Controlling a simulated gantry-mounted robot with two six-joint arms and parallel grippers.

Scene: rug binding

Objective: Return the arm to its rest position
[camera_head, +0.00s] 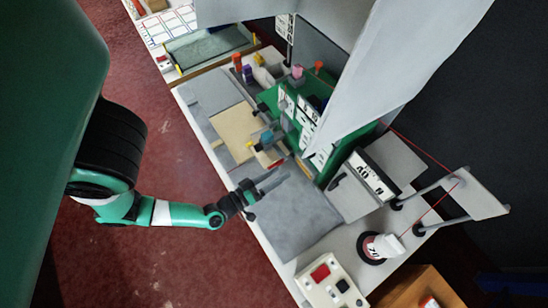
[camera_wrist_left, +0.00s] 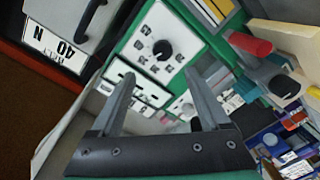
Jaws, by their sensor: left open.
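My left arm is green and comes in from the left in the head view. Its gripper (camera_head: 268,181) is over the workbench, above the edge of a grey mat (camera_head: 290,222). In the left wrist view the two fingers of the left gripper (camera_wrist_left: 158,95) stand apart with nothing between them. Beyond the fingers is a green machine (camera_wrist_left: 205,25) with a white dial panel (camera_wrist_left: 148,62). The same green machine (camera_head: 330,165) stands to the right of the gripper in the head view. My right gripper does not show.
A thread cone (camera_head: 380,247) and a control box with a red button (camera_head: 320,273) stand at the bench's near right. A tan board (camera_head: 237,130) lies beyond the gripper. A large pale panel (camera_head: 385,65) hangs over the machine. The red floor (camera_head: 150,255) left of the bench is clear.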

